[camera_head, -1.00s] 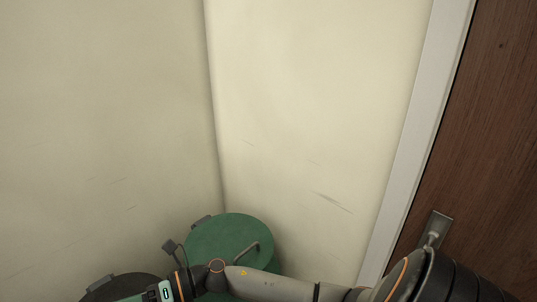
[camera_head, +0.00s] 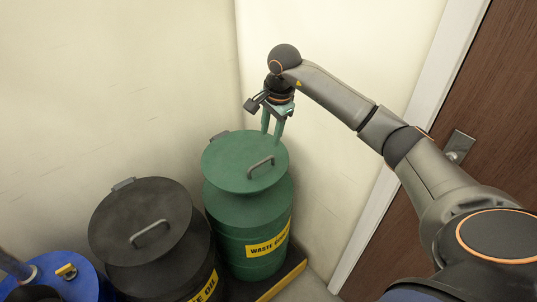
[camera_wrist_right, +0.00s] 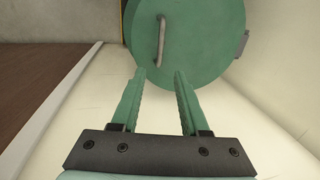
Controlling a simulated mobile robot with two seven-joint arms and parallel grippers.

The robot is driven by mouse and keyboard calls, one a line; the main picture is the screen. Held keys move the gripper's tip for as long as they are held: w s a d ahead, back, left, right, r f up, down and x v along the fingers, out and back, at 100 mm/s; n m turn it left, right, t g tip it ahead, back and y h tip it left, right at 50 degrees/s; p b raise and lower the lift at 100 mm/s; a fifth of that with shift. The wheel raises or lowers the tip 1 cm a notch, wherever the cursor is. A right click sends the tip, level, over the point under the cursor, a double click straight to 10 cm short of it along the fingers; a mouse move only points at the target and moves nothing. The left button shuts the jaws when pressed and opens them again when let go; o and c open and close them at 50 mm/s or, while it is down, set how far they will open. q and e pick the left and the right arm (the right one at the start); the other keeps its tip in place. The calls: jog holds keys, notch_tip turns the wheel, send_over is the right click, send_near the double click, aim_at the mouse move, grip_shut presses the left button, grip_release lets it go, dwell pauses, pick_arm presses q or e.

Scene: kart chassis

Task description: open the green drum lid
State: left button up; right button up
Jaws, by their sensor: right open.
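The green drum (camera_head: 247,225) stands in the corner with a yellow "WASTE" label on its front. Its round green lid (camera_head: 225,160) lies on top, with a grey bar handle (camera_head: 260,166) near the right front and a hinge at the back left. The lid (camera_wrist_right: 200,50) and handle (camera_wrist_right: 162,42) also show in the right wrist view. My right gripper (camera_head: 272,140) is open and empty, fingers pointing down at the lid's back right edge. In the wrist view its fingertips (camera_wrist_right: 160,72) are near the lid's rim and apart from the handle. My left gripper is not in view.
A black drum (camera_head: 140,225) with a handled lid stands to the left of the green one, and a blue drum (camera_head: 75,285) is further left. Walls rise close behind. A wooden door (camera_head: 480,110) is at right. The drums stand on a dark, yellow-edged platform (camera_head: 285,275).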

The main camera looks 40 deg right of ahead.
aim_at(266, 161)
jog(key=f, duration=0.3)
jog(key=w+f, duration=0.1)
jog(key=f, duration=0.2)
jog(key=w+f, duration=0.1)
jog(key=f, duration=0.2)
jog(key=shift+a+f, duration=0.15)
jog(key=shift+f, duration=0.15)
grip_shut()
dwell(1.0)
